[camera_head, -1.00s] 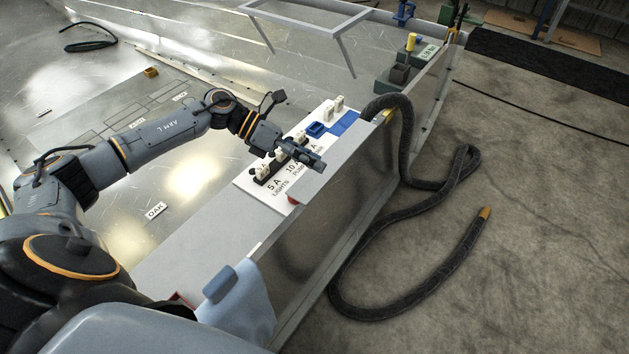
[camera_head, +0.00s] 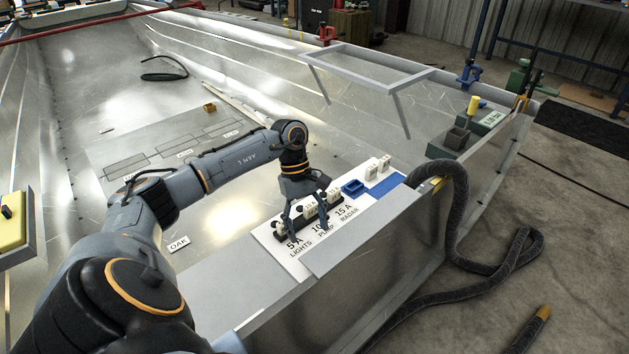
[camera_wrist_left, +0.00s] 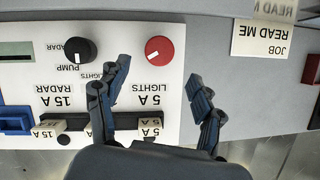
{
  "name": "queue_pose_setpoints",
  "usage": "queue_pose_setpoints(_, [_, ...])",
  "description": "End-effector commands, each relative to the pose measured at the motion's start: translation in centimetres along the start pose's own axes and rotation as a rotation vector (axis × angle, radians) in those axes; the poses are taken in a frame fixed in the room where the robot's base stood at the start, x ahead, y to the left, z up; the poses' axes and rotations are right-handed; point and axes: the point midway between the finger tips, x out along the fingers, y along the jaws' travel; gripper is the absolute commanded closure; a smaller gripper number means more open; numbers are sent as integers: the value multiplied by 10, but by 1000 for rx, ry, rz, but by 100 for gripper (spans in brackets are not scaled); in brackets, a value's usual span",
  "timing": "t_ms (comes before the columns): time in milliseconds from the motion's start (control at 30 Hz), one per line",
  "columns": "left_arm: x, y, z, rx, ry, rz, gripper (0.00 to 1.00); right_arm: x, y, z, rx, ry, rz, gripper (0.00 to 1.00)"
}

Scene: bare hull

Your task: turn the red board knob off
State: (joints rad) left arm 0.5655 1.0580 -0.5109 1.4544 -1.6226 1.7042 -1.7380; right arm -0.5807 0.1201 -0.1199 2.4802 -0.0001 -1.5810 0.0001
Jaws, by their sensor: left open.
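The red board knob (camera_wrist_left: 159,49) is round and sits on the white panel (camera_wrist_left: 185,40) in the left wrist view, above the 5 A LIGHTS label. A small pale mark shows on its lower left, but its setting cannot be told. My left gripper (camera_wrist_left: 158,75) is open and empty, its fingertips spread to the left and right below the knob, apart from it. In the head view my left gripper (camera_head: 306,230) points down over the 5 A LIGHTS end of the panel. The red knob cannot be made out there.
A black knob (camera_wrist_left: 79,50) sits left of the red one. Light fuses in a black holder (camera_wrist_left: 75,124) and a blue tray (camera_wrist_left: 15,120) are close by. A READ ME job card (camera_wrist_left: 262,38) lies to the right. A dark hose (camera_head: 455,215) hangs beyond the panel.

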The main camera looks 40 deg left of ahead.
Motion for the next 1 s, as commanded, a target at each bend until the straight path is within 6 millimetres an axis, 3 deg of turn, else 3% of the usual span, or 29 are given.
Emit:
queue_pose_setpoints(100, [29,-1,0,0,-3,-2,33,4,0,1,0,1,0,60])
queue_pose_setpoints(333, [65,0,0,0,-2,0,33,8,0,2,0,1,0,60])
queue_pose_setpoints(500, [75,1,0,-1,-1,2,33,8,0,3,0,0,0,60])
queue_pose_setpoints(800, [77,0,0,-1,0,2,33,8,0,3,-1,0,0,60])
queue_pose_setpoints(1000, [77,0,0,-1,0,2,74,8,0,2,-1,1,0,60])
